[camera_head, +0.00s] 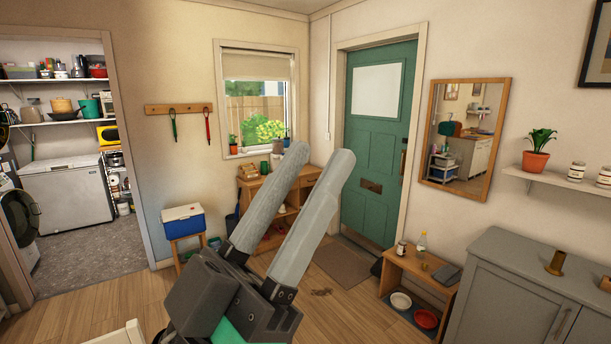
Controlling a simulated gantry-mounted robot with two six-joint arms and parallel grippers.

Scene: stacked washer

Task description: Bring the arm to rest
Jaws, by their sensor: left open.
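My left gripper (318,168) stands large in the middle of the head view, in front of the room. Its two long grey fingers point up and slightly right, with a gap between them. It is open and nothing shows between the fingers. The fingers hide part of the wooden desk (250,186) below the window. My right gripper is not in the view. The stacked washer (20,218) shows partly at the far left edge, with a dark round door.
A white chest freezer (68,192) stands in the left side room. A blue cooler (183,222) sits on a stool. A low wooden shelf (418,278) and a grey cabinet (520,285) stand at the right. The wooden floor (115,305) at the lower left is mostly clear.

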